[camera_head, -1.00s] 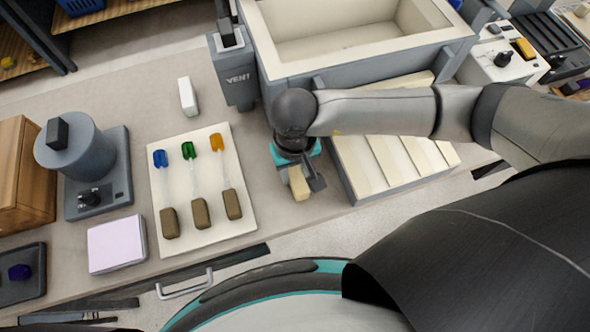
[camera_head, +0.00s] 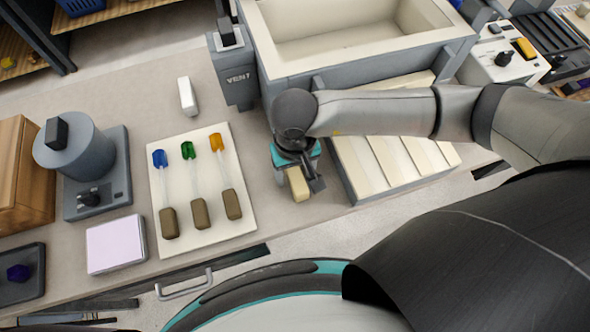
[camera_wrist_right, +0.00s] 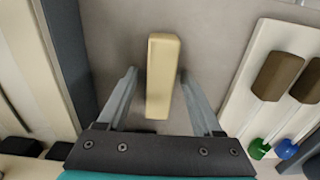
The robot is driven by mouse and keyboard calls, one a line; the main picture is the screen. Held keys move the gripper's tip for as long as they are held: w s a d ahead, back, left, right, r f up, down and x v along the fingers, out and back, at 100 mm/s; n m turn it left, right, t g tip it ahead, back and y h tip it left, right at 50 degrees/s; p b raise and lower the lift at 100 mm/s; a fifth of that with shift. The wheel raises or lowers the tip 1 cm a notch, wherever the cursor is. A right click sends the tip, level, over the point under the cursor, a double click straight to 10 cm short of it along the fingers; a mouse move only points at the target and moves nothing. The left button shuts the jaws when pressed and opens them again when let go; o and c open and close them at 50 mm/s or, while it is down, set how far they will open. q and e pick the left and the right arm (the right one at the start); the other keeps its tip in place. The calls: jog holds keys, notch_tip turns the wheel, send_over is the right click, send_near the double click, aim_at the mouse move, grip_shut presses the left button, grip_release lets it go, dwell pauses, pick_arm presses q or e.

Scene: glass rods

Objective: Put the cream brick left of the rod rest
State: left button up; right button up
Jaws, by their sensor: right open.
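The cream brick (camera_head: 299,185) lies on the table between a pale board (camera_head: 241,207) and a slatted cream rack (camera_head: 366,168). Three glass rods with blue, green and orange ends and brown blocks lie on the board. I cannot tell for certain whether the board or the rack is the rod rest. My right gripper (camera_head: 304,182) is low over the brick. In the right wrist view the brick (camera_wrist_right: 163,72) is between the open fingers of the gripper (camera_wrist_right: 158,78), with a gap on each side. My left gripper is not in view.
A grey machine (camera_head: 90,165), a lilac pad (camera_head: 116,244) and a dark tray (camera_head: 30,275) stand left of the board. A white block (camera_head: 187,96) stands behind it. A large cream-lined basin (camera_head: 345,40) is at the back. Bare table lies between board and brick.

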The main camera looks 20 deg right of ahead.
aim_at(295, 174)
notch_tip(295, 174, up, 12)
jog(key=p, duration=0.1)
jog(key=shift+r, duration=0.15)
dwell(0.6)
